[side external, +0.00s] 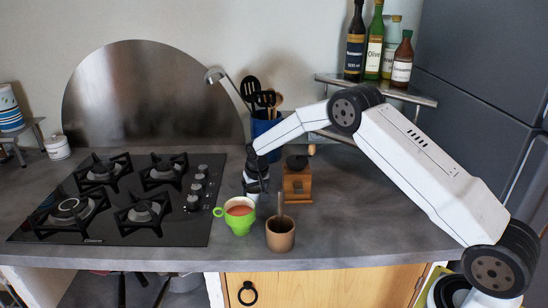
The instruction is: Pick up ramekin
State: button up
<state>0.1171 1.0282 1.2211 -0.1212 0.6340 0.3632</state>
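I cannot clearly identify a ramekin in the side external view. A small brown round pot (280,238) with an upright handle or stick in it stands near the counter's front edge. Left of it is a green cup (239,222) holding a brownish-orange liquid. My gripper (252,194) points down just behind the green cup, at the end of my white arm. Its fingertips are small and partly hidden by the cup, so its opening does not show, nor whether anything is between the fingers.
A wooden grinder (297,184) stands close to the right of my gripper. A blue utensil pot (266,130) is behind it. A black gas hob (125,199) lies to the left. Bottles stand on a raised shelf (376,89) at back right. The counter's right part is clear under my arm.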

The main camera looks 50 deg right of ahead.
jog(key=shift+c, duration=1)
jog(key=shift+r, duration=0.2)
jog(key=shift+r, duration=0.5)
notch_tip(320, 180, up, 2)
jog(key=shift+r, duration=0.1)
jog(key=s+a+r, duration=0.1)
jog(key=s+r, duration=0.8)
jog(key=s, duration=0.5)
jog(key=shift+a+r, duration=0.25)
jog(key=shift+a, duration=0.1)
